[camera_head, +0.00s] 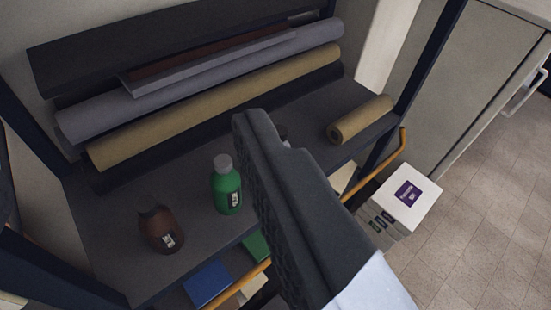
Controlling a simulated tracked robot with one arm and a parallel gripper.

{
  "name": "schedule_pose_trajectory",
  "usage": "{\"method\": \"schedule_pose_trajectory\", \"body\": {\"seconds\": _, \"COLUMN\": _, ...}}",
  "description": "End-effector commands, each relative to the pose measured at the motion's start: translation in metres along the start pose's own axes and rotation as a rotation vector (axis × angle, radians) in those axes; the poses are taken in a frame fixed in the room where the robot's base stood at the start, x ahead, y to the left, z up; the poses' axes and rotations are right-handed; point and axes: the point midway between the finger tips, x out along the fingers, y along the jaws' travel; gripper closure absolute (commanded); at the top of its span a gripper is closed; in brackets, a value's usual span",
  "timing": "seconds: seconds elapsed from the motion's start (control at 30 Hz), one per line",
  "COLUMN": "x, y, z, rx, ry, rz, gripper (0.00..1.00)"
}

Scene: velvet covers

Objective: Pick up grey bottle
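My gripper (262,135) is a dark grey, ribbed shape reaching in from the lower right over the shelf. It is seen from the side, so I cannot tell whether its fingers are apart or closed. No grey bottle shows clearly. A small part of some object (283,131) peeks out behind the gripper; the rest of it is hidden and I cannot tell what it is. A green bottle (227,190) with a grey cap and a white label stands upright just left of the gripper.
A brown container (160,230) stands at the shelf's front left. Long fabric rolls (215,105) lie along the back; a short tan roll (360,119) lies at right. White boxes (400,202) are stacked beyond the right end. Blue and green items (207,284) sit below.

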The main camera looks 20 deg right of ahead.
Motion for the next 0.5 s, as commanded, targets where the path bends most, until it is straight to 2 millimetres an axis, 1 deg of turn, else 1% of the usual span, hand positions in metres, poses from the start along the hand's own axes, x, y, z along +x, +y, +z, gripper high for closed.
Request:
{"method": "schedule_pose_trajectory", "body": {"seconds": 0.07, "x": 0.015, "y": 0.007, "z": 0.007, "rx": -0.001, "ry": 0.001, "rz": 0.014, "gripper": 0.23}}
{"method": "schedule_pose_trajectory", "body": {"seconds": 0.13, "x": 0.036, "y": 0.017, "z": 0.018, "rx": -0.004, "ry": 0.004, "rz": 0.036, "gripper": 0.23}}
{"method": "schedule_pose_trajectory", "body": {"seconds": 0.17, "x": 0.048, "y": 0.029, "z": 0.023, "rx": -0.007, "ry": 0.010, "rz": 0.048, "gripper": 0.23}}
{"method": "schedule_pose_trajectory", "body": {"seconds": 0.2, "x": 0.065, "y": 0.046, "z": 0.032, "rx": -0.011, "ry": 0.015, "rz": 0.064, "gripper": 0.23}}
{"method": "schedule_pose_trajectory", "body": {"seconds": 0.23, "x": 0.078, "y": 0.055, "z": 0.040, "rx": -0.014, "ry": 0.023, "rz": 0.077, "gripper": 0.23}}
{"method": "schedule_pose_trajectory", "body": {"seconds": 0.27, "x": 0.092, "y": 0.062, "z": 0.050, "rx": -0.019, "ry": 0.027, "rz": 0.088, "gripper": 0.23}}
{"method": "schedule_pose_trajectory", "body": {"seconds": 0.3, "x": 0.110, "y": 0.073, "z": 0.064, "rx": -0.025, "ry": 0.035, "rz": 0.102, "gripper": 0.23}}
{"method": "schedule_pose_trajectory", "body": {"seconds": 0.37, "x": 0.135, "y": 0.088, "z": 0.083, "rx": -0.035, "ry": 0.053, "rz": 0.119, "gripper": 0.23}}
{"method": "schedule_pose_trajectory", "body": {"seconds": 0.4, "x": 0.150, "y": 0.096, "z": 0.099, "rx": -0.042, "ry": 0.061, "rz": 0.126, "gripper": 0.23}}
{"method": "schedule_pose_trajectory", "body": {"seconds": 0.47, "x": 0.172, "y": 0.109, "z": 0.121, "rx": -0.050, "ry": 0.079, "rz": 0.133, "gripper": 0.23}}
{"method": "schedule_pose_trajectory", "body": {"seconds": 0.5, "x": 0.184, "y": 0.117, "z": 0.137, "rx": -0.054, "ry": 0.089, "rz": 0.136, "gripper": 0.23}}
